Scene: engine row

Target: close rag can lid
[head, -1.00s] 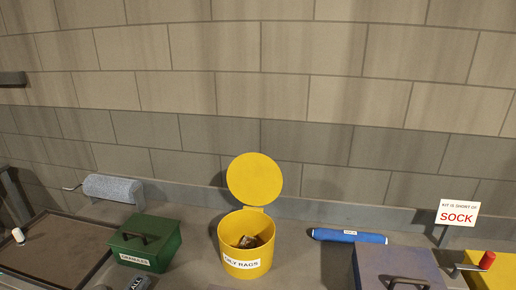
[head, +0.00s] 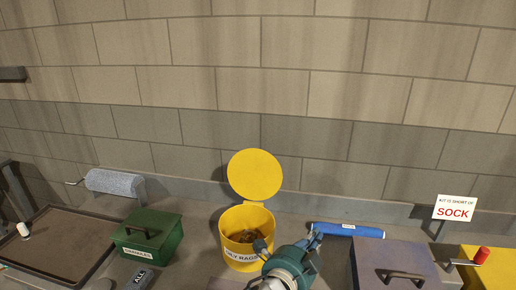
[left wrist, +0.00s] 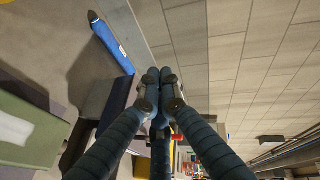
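The yellow rag can (head: 240,262), labelled for oily rags, stands on the bench with crumpled brown rags (head: 246,237) inside. Its round yellow lid (head: 255,175) stands upright, open, hinged at the back rim. My left gripper (head: 315,238) is just right of the can and covers part of its front right side. Its dark fingers also show in the left wrist view (left wrist: 160,84), where the tips come together with nothing seen between them. I see no contact with the lid. My right gripper is not in view.
A green granules box (head: 160,230) stands left of the can. A blue roll (head: 347,230) lies behind and right of my left gripper. A purple-grey box (head: 385,250) and a SOCK sign (head: 455,208) are to the right. A wall rises behind.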

